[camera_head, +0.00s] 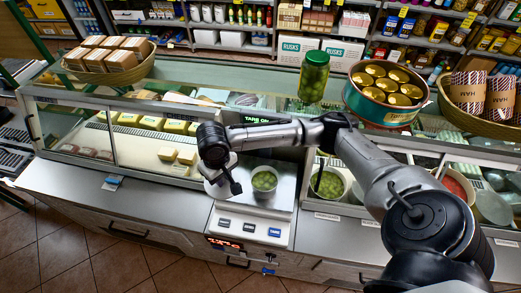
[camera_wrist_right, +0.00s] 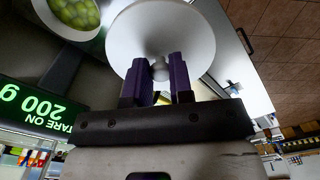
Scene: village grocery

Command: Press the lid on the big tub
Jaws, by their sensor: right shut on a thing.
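A white tub of green olives (camera_head: 265,181) stands open on the scale (camera_head: 250,222); an olive tub also shows at the upper left of the right wrist view (camera_wrist_right: 75,14). My right gripper (camera_head: 234,186) is just left of the tub in the head view. In the right wrist view its purple fingers (camera_wrist_right: 159,74) are shut on the knob of a round white lid (camera_wrist_right: 128,38). The lid is beside the tub, apart from it. My left gripper is out of view.
A second olive container with a dark utensil (camera_head: 328,183) sits in the counter just right of the scale. A jar of green olives (camera_head: 313,77), a large round tin (camera_head: 385,98) and baskets (camera_head: 110,62) stand on the glass case. The grey counter on the left (camera_head: 120,205) is mostly clear.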

